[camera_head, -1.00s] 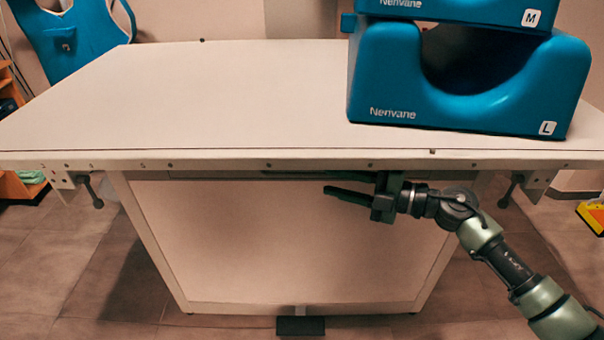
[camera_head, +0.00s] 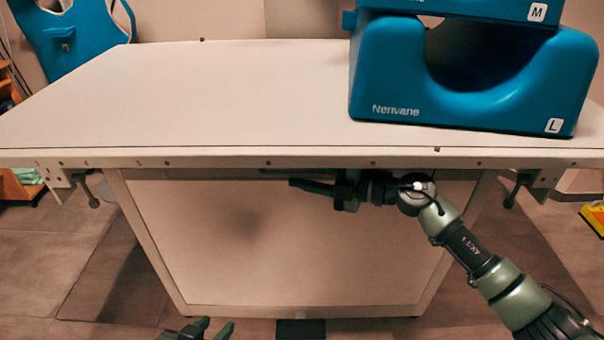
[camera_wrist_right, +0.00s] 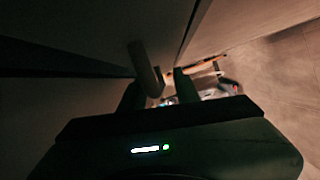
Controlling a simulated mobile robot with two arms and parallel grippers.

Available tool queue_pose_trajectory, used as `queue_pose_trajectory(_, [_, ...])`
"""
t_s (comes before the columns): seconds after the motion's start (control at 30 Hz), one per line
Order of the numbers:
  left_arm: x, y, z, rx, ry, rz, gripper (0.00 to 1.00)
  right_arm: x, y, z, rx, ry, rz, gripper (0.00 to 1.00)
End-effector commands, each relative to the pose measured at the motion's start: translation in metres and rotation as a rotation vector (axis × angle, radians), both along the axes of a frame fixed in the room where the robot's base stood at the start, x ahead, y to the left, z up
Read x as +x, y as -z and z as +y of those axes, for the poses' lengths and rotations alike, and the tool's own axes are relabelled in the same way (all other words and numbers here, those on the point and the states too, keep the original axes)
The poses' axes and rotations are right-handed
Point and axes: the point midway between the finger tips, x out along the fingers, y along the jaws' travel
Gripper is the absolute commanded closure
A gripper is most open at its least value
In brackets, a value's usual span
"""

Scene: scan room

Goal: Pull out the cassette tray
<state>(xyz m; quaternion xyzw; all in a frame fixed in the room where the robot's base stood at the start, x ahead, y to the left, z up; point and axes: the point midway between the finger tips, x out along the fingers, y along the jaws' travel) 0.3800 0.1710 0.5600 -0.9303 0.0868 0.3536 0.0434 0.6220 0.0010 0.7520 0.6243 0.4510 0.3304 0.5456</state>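The cassette tray is not clearly visible in the head view; a thin dark gap runs below the tabletop edge, above my right gripper (camera_head: 298,184). That gripper comes in from the right under the table's front edge, fingers pointing left.
The white table (camera_head: 200,100) has a clear top at left and middle. Blue stacked supports marked L (camera_head: 400,85) and M (camera_head: 500,8) stand at its right. Clamps (camera_head: 90,188) hang from the front edge. A dark pedal-like block (camera_head: 300,329) lies on the floor below.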

Motion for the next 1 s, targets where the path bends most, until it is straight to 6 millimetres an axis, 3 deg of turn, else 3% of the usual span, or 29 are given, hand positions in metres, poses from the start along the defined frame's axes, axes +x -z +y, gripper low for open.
queue_pose_trajectory(0.03, [0.0000,0.0000,0.0000,0.000,0.000,0.000,0.64,0.0000,0.0000,-0.0001,0.000,0.000,0.000,0.71])
queue_pose_trajectory(0.13, [-0.0001,0.0001,0.0000,0.000,0.000,0.001,0.64,-0.0001,0.0001,-0.0002,0.000,0.000,0.000,0.99])
queue_pose_trajectory(0.17, [-0.0001,0.0001,0.0000,0.000,0.000,0.001,0.64,-0.0001,0.0001,-0.0002,0.000,0.000,0.001,1.00])
queue_pose_trajectory(1.0, [-0.0001,0.0004,0.0001,0.000,-0.001,0.002,0.64,-0.0003,0.0004,-0.0003,0.000,-0.001,0.001,1.00])
